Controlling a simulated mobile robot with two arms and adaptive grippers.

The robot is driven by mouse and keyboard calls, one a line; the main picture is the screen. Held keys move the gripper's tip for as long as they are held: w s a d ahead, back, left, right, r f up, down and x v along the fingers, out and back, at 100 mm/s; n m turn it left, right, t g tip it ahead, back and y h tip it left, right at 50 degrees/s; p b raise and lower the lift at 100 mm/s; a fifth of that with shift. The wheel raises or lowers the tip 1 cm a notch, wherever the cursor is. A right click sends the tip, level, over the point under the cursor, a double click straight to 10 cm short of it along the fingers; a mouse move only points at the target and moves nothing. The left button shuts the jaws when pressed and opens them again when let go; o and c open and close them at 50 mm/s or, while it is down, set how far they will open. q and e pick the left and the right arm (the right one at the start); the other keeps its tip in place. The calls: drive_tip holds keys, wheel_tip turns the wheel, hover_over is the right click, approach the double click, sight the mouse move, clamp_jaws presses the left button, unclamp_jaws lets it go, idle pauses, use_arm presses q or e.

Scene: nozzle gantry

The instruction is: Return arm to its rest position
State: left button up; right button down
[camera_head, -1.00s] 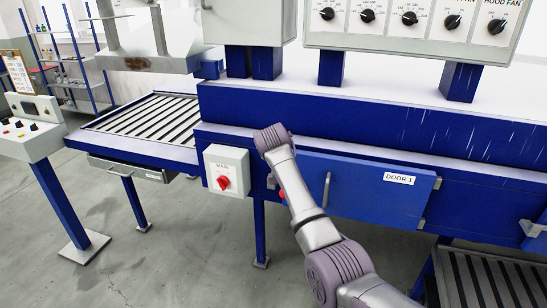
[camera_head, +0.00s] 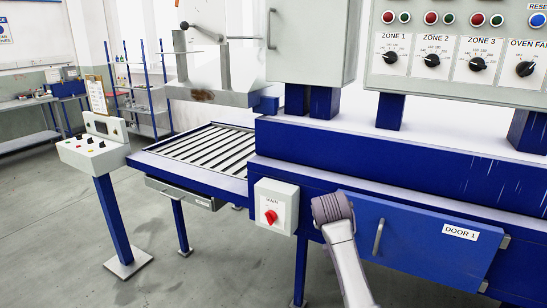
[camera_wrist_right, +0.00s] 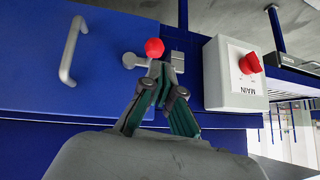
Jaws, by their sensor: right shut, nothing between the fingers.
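My right arm (camera_head: 345,250) reaches up from the bottom in the head view, in front of the blue machine near DOOR 1 (camera_head: 425,245). Its gripper is hidden there. In the right wrist view my right gripper (camera_wrist_right: 164,68) is shut and empty. Its fingertips show just below a red ball knob (camera_wrist_right: 154,47) on a metal latch at the edge of the blue door (camera_wrist_right: 105,25); I cannot tell whether they touch. My left arm and gripper are in neither view.
The MAIN switch box (camera_head: 284,195) with its red knob stands close left of my arm; it also shows in the wrist view (camera_wrist_right: 225,90). A roller conveyor (camera_head: 212,150) and a control pedestal (camera_head: 95,150) stand further left. Open floor lies at lower left.

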drive_tip(key=s+d+f+n+g+y, duration=0.15)
drive_tip(key=s+f+n, duration=0.25)
drive_tip(key=s+f, duration=1.4)
drive_tip(key=s+a+n+g+y, duration=0.25)
drive_tip(key=s+n, duration=0.25)
drive_tip(key=s, duration=2.3)
wheel_tip(320, 180, down, 24)
drive_tip(key=f+g+b, duration=0.1)
drive_tip(key=s+d+f+g+h+b, duration=0.1)
drive_tip(key=s+d+f, duration=0.1)
drive_tip(key=s+f, duration=1.5)
drive_tip(key=shift+s+d+f+g, duration=0.2)
drive_tip(key=shift+d+f+g, duration=0.2)
drive_tip(key=shift+f, duration=0.35)
